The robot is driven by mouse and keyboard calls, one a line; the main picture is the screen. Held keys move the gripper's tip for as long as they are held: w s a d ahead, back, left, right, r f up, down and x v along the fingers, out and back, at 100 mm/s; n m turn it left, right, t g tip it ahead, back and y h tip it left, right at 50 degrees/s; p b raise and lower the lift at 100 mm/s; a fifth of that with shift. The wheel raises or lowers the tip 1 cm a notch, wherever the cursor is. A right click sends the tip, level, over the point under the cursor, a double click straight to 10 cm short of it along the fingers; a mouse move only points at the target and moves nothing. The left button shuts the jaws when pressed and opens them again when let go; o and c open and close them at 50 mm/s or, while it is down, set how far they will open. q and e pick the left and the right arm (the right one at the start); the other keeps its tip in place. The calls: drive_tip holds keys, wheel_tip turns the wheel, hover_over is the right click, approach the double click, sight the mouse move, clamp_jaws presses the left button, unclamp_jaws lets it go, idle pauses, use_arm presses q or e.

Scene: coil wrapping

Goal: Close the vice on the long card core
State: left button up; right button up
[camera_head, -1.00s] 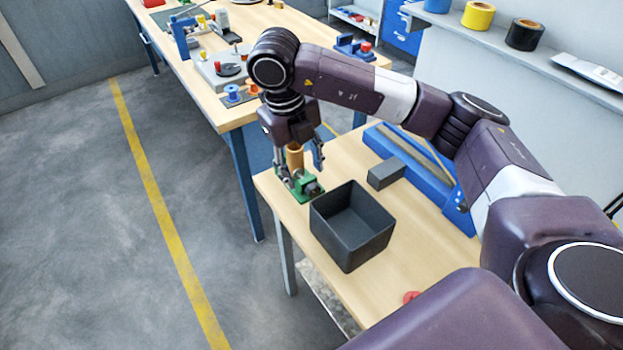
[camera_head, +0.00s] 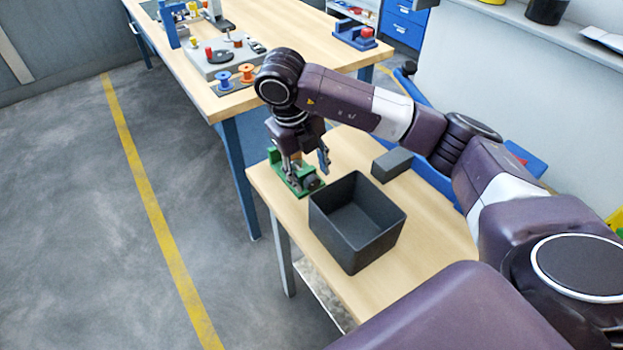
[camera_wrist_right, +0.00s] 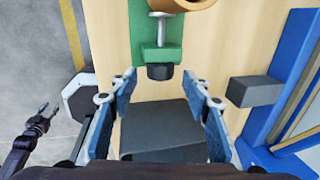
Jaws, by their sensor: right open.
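The green vice (camera_head: 290,186) stands on the near table's far-left corner. In the right wrist view its green end (camera_wrist_right: 161,55), silver screw (camera_wrist_right: 161,28) and black knob (camera_wrist_right: 160,72) show at the top. The tan card core (camera_wrist_right: 182,4) is cut off by the top edge there, above the screw; in the head view I cannot make it out. My right gripper (camera_head: 308,168) is open above the vice. Its blue-padded fingers (camera_wrist_right: 161,88) appear either side of the knob; contact is not visible. A small dark shape at the wrist view's left looks like my left gripper (camera_wrist_right: 42,120).
A dark open bin (camera_head: 385,243) stands just in front of the vice. A grey block (camera_head: 392,164) lies to the right, beside a blue frame (camera_wrist_right: 296,75). The far table (camera_head: 300,45) holds spools and fixtures. Bare tabletop (camera_head: 435,228) lies right of the bin.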

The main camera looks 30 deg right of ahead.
sight(312, 182)
drive_tip(key=shift+w+d+f, duration=0.1)
drive_tip(key=shift+d+f, duration=0.1)
drive_tip(key=shift+f, duration=1.05)
